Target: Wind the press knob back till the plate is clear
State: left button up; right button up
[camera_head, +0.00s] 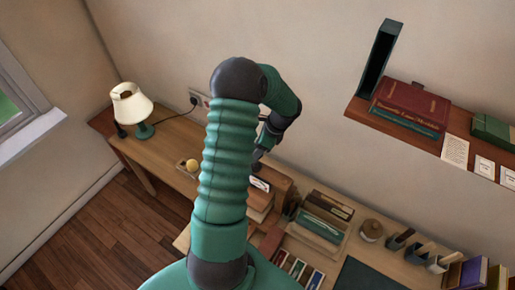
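One green and dark grey arm of mine, seemingly the left, rises from the bottom and bends down toward the desk (160,152). Its gripper (257,160) is small, dark and partly hidden behind the arm, so its finger opening does not show. Just below it is a brown wooden piece with a white label (260,184), which may be the press. Brown book-like blocks (262,204) lie under it, partly covered by my arm. I cannot make out the knob or plate, or whether the gripper touches the knob. My other gripper is not in view.
A cream-shaded lamp (131,104) and a yellow ball (193,165) stand on the desk at left. Right of my arm are a book tray (320,222), a round pot (371,230) and upright tools (400,239). A wall shelf (360,112) holds a red book (410,104).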

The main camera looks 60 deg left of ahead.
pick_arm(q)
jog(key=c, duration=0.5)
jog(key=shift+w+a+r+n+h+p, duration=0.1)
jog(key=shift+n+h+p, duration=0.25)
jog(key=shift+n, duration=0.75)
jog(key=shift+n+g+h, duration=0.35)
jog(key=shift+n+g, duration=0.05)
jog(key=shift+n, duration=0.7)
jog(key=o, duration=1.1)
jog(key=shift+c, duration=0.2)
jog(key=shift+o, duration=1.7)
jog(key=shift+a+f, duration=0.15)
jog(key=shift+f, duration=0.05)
